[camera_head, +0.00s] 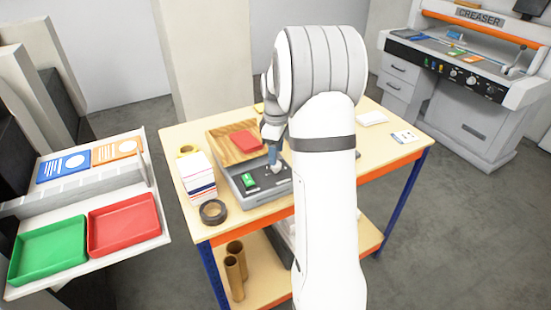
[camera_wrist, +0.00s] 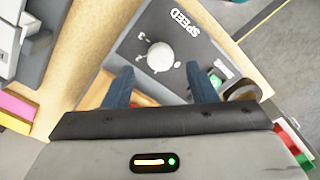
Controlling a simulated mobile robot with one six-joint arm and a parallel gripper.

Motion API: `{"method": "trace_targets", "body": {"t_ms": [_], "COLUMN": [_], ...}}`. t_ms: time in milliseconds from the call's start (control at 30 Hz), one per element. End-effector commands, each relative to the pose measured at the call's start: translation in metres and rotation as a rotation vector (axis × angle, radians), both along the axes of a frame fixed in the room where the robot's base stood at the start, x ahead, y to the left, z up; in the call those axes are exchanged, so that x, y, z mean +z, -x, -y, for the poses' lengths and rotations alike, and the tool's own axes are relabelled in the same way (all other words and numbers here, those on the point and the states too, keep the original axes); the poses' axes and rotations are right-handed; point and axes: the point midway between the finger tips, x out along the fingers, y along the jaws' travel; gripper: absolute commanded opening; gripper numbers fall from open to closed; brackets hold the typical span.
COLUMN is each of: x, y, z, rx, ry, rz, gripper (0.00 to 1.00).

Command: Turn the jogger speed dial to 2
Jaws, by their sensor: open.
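The jogger (camera_head: 262,196) is a grey box with a wooden tray on the workbench. Its speed dial (camera_wrist: 160,57) is a round white knob on the dark panel (camera_wrist: 205,50), under a white SPEED label (camera_wrist: 184,22). Small number marks sit around the dial; its pointer setting is too small to tell. The dial also shows in the head view (camera_head: 278,168), partly behind the fingers. My gripper (camera_wrist: 161,76) is open, with a blue finger toward each side just short of the dial in the wrist view. I cannot tell whether they touch it.
A green switch (camera_head: 249,181) sits on the jogger left of the dial, and a red stack (camera_head: 244,141) lies on its tray. A tape roll (camera_head: 213,211) and paper stacks (camera_head: 198,175) stand to the left. My arm hides much of the bench (camera_head: 400,152).

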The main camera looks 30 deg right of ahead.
Motion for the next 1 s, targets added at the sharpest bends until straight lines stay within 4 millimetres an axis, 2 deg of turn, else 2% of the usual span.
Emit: {"method": "trace_targets", "body": {"t_ms": [100, 233, 600, 1000], "x": [-0.018, -0.032, -0.04, -0.039], "y": [0.001, 0.0, 0.0, 0.0], "z": [-0.001, -0.001, -0.001, -0.002], "rx": [0.0, 0.0, 0.0, 0.001], "ry": [-0.001, 0.0, 0.001, 0.001], "rz": [-0.004, -0.001, 0.001, 0.001], "gripper": [0.52, 0.52, 0.52, 0.19]}}
